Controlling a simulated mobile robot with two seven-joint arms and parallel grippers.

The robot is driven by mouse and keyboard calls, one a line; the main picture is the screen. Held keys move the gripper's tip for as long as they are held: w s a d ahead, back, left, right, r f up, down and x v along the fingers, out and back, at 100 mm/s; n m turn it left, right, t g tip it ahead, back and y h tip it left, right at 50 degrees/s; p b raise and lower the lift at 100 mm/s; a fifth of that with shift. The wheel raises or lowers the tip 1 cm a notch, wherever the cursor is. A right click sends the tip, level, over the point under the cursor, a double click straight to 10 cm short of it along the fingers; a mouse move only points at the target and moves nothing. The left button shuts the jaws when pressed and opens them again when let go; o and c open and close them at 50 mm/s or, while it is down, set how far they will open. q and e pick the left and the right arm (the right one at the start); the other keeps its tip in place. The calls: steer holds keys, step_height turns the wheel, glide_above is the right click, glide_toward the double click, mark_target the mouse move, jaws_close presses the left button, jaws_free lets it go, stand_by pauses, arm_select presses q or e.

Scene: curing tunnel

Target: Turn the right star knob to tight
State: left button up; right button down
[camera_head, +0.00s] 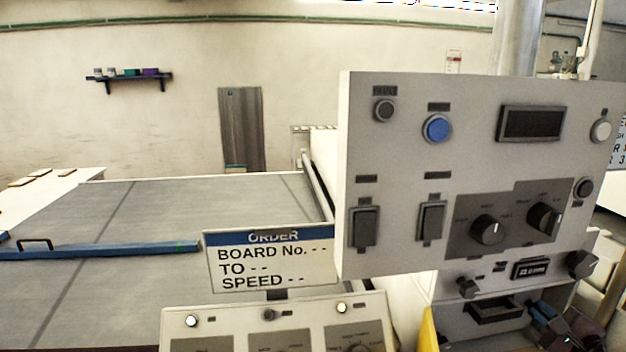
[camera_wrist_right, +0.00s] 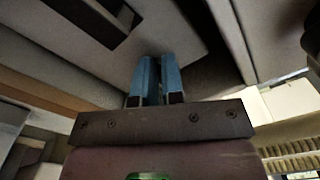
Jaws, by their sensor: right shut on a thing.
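A dark knob (camera_head: 582,264) that looks like the right star knob sits at the right end of the small lower unit, below the big panel. A smaller dark knob (camera_head: 467,288) sits at that unit's left. My right gripper (camera_head: 534,306) is at the lower right, below and left of the right knob, with its blue fingers near the unit's front. In the right wrist view its fingers (camera_wrist_right: 158,80) are close together with a narrow gap. What they hold is hidden, and I cannot see them touching the right knob. My left gripper is out of view.
The big control panel (camera_head: 400,150) with buttons, switches and two dials stands above the lower unit. An order sign (camera_head: 270,262) and a lower console (camera_head: 290,312) stand to its left. A wide grey conveyor bed (camera_head: 130,215) with a blue bar (camera_head: 110,249) fills the left.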

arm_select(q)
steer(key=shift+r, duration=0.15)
arm_select(e)
steer(key=shift+w+a+r, duration=0.1)
steer(key=shift+w+r, duration=0.15)
steer(key=shift+r, duration=0.2)
arm_select(q)
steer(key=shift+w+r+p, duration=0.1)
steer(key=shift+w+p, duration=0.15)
steer(key=shift+p, duration=0.1)
arm_select(e)
steer(key=shift+s+d+f, duration=0.1)
steer(key=shift+s, duration=1.3)
steer(key=shift+s+d+f, duration=0.1)
steer(key=shift+s, duration=1.25)
steer(key=w, duration=0.1)
steer(key=w+a+f+b, duration=0.1)
steer(key=w, duration=0.1)
steer(key=w+f+b, duration=0.1)
steer(key=w, duration=0.1)
steer(key=shift+a, duration=0.25)
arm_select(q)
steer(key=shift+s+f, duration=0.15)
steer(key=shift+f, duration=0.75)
arm_select(e)
steer(key=shift+w+r, duration=0.1)
steer(key=shift+r, duration=0.2)
